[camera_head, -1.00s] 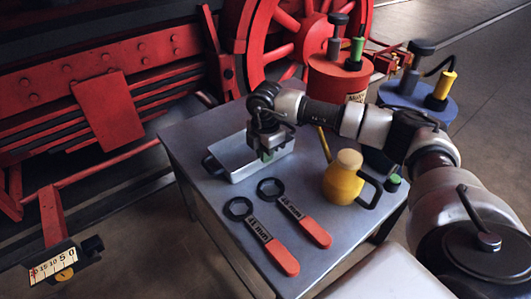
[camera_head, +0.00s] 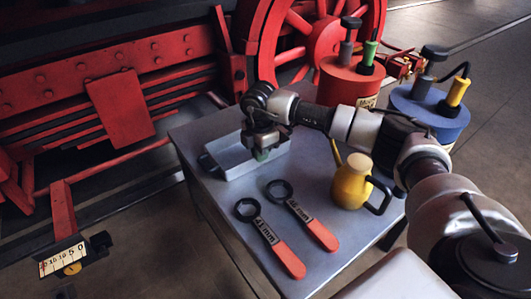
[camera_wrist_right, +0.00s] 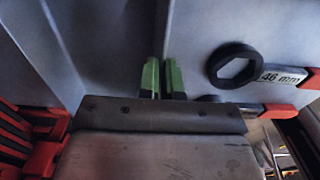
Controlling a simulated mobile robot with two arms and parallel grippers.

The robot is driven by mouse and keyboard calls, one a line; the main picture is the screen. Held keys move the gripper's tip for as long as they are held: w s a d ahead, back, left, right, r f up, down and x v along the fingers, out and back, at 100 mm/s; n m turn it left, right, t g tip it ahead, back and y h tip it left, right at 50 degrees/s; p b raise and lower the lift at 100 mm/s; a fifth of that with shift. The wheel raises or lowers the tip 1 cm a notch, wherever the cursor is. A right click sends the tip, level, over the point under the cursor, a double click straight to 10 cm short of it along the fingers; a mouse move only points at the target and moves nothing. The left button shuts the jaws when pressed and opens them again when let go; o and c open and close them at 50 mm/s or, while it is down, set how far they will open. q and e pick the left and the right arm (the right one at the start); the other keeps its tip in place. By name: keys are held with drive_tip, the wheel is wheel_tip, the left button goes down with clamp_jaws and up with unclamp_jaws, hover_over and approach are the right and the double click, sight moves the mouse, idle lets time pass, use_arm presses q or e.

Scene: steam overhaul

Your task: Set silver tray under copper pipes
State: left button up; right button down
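The silver tray (camera_head: 232,171) is a shallow grey pan at the far left part of the grey table, with a dark handle on its left end. I cannot tell whether it rests on the table or is slightly raised. My right gripper (camera_head: 262,154) points down at the tray's near right wall. In the right wrist view its green fingertips (camera_wrist_right: 162,78) are close together on either side of the tray's wall (camera_wrist_right: 167,28), so it looks shut on the rim. My left gripper is out of view.
Two wrenches, marked 41 mm (camera_head: 268,236) and 46 mm (camera_head: 300,212), lie on the table (camera_head: 215,225) near a yellow oil can (camera_head: 352,183). Red (camera_head: 345,88) and blue (camera_head: 430,110) drums stand behind. The red locomotive (camera_head: 125,105) is at left. Floor is open at far right.

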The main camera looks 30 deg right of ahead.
sight(239, 161)
drive_tip(key=shift+w+a+f, duration=0.1)
drive_tip(key=shift+w+a, duration=2.1)
drive_tip(key=shift+w, duration=0.05)
drive_tip(key=shift+p, duration=0.3)
drive_tip(key=shift+p, duration=0.35)
drive_tip(key=c, duration=1.2)
unclamp_jaws()
drive_tip(key=shift+w, duration=0.1)
